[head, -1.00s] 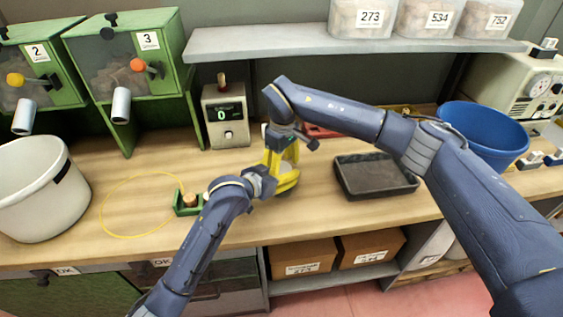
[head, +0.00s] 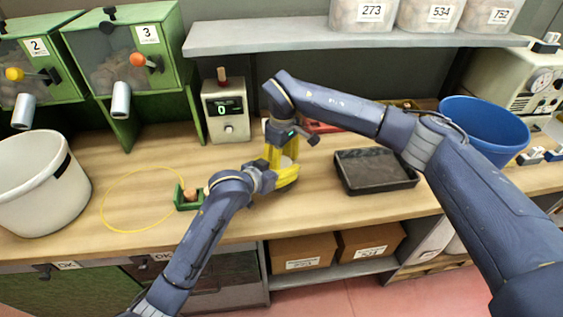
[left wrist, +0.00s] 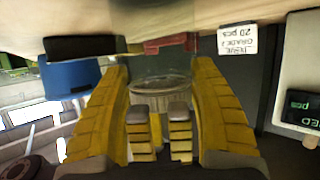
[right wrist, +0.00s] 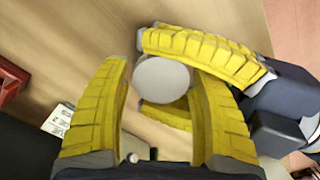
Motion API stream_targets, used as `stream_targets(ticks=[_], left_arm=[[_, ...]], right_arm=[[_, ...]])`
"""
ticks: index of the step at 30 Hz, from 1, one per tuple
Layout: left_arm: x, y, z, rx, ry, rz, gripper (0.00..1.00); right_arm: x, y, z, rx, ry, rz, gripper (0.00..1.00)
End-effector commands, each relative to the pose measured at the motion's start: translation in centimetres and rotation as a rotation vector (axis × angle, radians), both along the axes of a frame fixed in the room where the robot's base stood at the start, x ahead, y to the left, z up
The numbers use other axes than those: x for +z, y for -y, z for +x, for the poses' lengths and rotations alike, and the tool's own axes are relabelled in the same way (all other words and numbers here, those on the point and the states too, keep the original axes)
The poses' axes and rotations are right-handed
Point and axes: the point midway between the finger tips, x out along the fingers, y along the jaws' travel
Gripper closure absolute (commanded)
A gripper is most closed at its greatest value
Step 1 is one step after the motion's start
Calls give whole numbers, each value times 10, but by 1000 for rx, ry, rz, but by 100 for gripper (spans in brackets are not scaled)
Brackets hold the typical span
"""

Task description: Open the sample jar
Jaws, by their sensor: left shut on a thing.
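The sample jar has a round pale lid (right wrist: 162,80). Its clear glass side (left wrist: 160,84) shows between my left fingers in the left wrist view. In the head view the jar is mostly hidden by the grippers. My left gripper (head: 284,172) is shut on the jar from the side, low over the bench. My right gripper (head: 273,152) points down over the jar. In the right wrist view its fingers (right wrist: 152,75) stand apart on either side of the lid, with a clear gap on the left.
A counter box (head: 226,112) reading 0 stands behind. A black tray (head: 375,183) and blue bucket (head: 485,130) are right; a white bucket (head: 30,190) is left.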

Motion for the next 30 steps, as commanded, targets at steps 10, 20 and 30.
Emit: stream_targets(ticks=[10,20,30], left_arm=[[-9,-1,-2,0,-14,11,100],[-9,-1,-2,0,-14,11,100],[-9,-1,-2,-1,-15,10,100]], right_arm=[[1,0,0,1,0,0,28],[27,0,0,1,1,0,28],[55,0,0,1,3,-2,25]])
